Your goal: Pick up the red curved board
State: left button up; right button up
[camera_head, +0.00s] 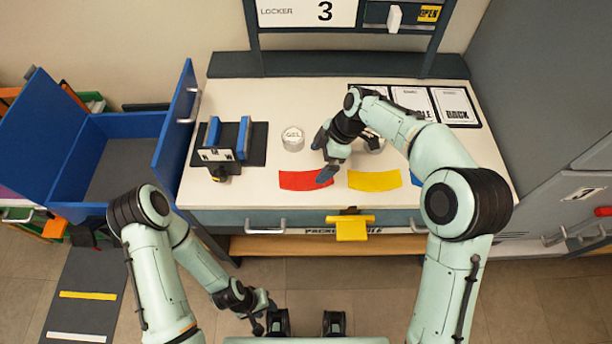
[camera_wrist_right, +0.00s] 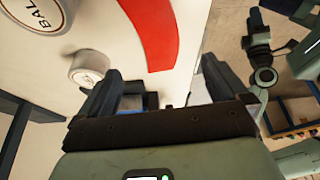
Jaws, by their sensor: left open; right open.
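The red curved board (camera_head: 300,181) lies flat on the pale worktop near its front edge, in the head view. In the right wrist view the red board (camera_wrist_right: 155,35) shows as a curved band beyond the fingers, partly cut off by the top edge. My right gripper (camera_head: 322,158) is open and empty, at the right end of the red board, with one finger overlapping that end in the picture. Its open fingers also show in the wrist view (camera_wrist_right: 155,88). My left gripper (camera_head: 264,314) is open and empty, low in front of the table.
A yellow curved board (camera_head: 375,181) lies to the right, with a blue piece (camera_head: 416,179) mostly hidden by my right arm. A jar marked GEL (camera_head: 293,138) stands behind the red board. A black stand with blue blocks (camera_head: 228,142) is left. A yellow tab (camera_head: 351,228) hangs at the front.

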aim_at(307, 178)
jog(key=x, duration=0.2)
jog(key=shift+w+a+f, duration=0.1)
jog(key=shift+w+f, duration=0.05)
jog(key=shift+f, duration=0.2)
jog(key=shift+d+x, duration=0.2)
jog(key=shift+x, duration=2.55)
jog(key=c, duration=1.1)
jog(key=shift+w, duration=0.1)
